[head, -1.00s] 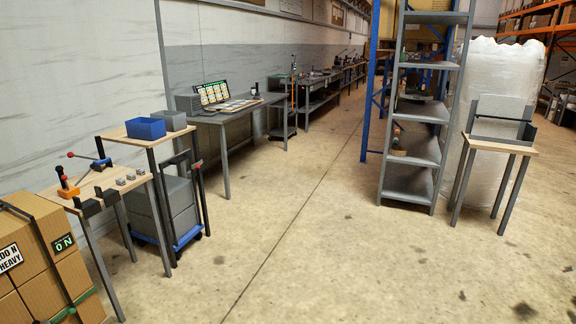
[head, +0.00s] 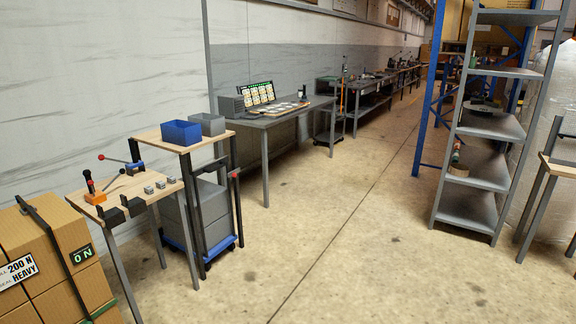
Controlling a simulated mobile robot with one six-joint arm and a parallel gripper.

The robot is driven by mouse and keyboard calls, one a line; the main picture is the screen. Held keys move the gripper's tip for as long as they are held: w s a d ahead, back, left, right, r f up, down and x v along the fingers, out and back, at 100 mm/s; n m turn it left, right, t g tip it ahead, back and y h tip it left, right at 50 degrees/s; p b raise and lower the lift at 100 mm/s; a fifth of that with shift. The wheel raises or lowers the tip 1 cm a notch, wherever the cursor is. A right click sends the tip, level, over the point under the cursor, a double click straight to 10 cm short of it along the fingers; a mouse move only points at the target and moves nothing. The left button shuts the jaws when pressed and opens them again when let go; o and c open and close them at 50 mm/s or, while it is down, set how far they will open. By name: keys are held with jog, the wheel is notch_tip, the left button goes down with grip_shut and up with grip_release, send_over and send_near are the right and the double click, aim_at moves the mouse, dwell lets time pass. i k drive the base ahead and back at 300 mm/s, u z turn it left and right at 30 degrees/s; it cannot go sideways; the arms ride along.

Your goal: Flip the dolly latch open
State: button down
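A dolly with a blue base (head: 230,243) stands on the floor at the left, carrying stacked grey boxes (head: 212,218). It is partly hidden by a small wood-topped table (head: 150,138). A black upright beside the boxes has a small red tip (head: 234,175). I cannot tell from here whether this is the dolly latch, or whether the latch is open or shut. My gripper is not in view.
A blue bin (head: 181,132) and a grey bin (head: 208,124) sit on the table. A lower bench (head: 125,188) holds clamps and small blocks. Strapped cartons (head: 45,255) stand at near left. A grey shelf rack (head: 483,175) stands right. The middle floor is clear.

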aim_at(233, 174)
jog(key=u, duration=0.35)
jog(key=i, duration=1)
jog(key=u, duration=0.6)
jog(key=i, duration=0.95)
jog(key=u, duration=0.45)
jog(key=i, duration=1.05)
jog(key=u, duration=0.2)
